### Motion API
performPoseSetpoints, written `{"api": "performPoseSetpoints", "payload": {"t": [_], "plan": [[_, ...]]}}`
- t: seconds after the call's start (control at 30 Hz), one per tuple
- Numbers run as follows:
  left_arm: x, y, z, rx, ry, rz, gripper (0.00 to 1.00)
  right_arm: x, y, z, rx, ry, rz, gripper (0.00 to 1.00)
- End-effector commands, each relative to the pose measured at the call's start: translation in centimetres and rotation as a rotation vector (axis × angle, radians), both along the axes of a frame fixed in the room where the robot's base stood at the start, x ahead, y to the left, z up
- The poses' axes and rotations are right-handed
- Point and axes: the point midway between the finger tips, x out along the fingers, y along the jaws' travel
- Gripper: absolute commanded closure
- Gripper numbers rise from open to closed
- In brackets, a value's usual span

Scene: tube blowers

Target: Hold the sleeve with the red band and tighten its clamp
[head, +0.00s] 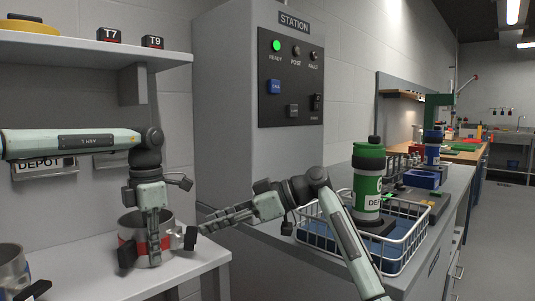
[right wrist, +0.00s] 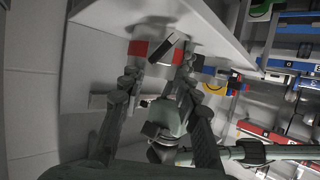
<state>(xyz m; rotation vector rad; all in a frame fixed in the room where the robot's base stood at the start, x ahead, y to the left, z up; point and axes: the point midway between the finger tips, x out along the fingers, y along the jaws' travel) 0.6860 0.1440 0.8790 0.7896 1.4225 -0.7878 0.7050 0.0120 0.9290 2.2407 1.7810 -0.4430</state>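The sleeve with the red band (head: 128,245) is a short metal cylinder standing upright on the white bench at the left. A black clamp handle (head: 190,238) sticks out on its right side. My left gripper (head: 153,258) comes down from above; one finger lies against the sleeve's front and it looks shut on the wall, the other finger hidden. My right gripper (head: 203,229) points left at the handle, its fingers apart. In the right wrist view the handle (right wrist: 163,47) shows just beyond the two separated fingertips (right wrist: 160,80), with red band (right wrist: 138,47) behind it.
A sleeve with a blue band (head: 12,268) stands at the left edge. A white wire basket (head: 400,255) holds a green-topped tube blower (head: 367,185). A grey station cabinet (head: 230,120) with a lit green lamp stands behind. A shelf (head: 90,45) hangs above my left arm.

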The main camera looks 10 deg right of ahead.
Motion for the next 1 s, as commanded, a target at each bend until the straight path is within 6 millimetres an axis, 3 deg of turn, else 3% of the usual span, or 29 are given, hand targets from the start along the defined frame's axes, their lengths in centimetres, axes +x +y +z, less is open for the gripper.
{"api": "performPoseSetpoints", "payload": {"t": [0.17,0.53,0.73,1.0], "plan": [[0.0,0.0,0.1,-0.001,-0.001,0.000,1.00,-0.4,-3.0,1.4,-0.006,-0.018,-0.013,0.68],[0.0,0.0,0.1,-0.001,-0.001,0.000,1.00,6.1,-4.7,4.7,-0.139,-0.469,-0.275,0.68],[0.0,0.0,0.1,-0.001,-0.001,-0.001,1.00,8.1,-6.0,7.9,-0.216,-0.741,-0.390,0.68],[0.0,0.0,0.1,-0.001,-0.001,-0.001,1.00,8.6,-7.4,13.1,-0.325,-1.140,-0.519,0.68]]}}
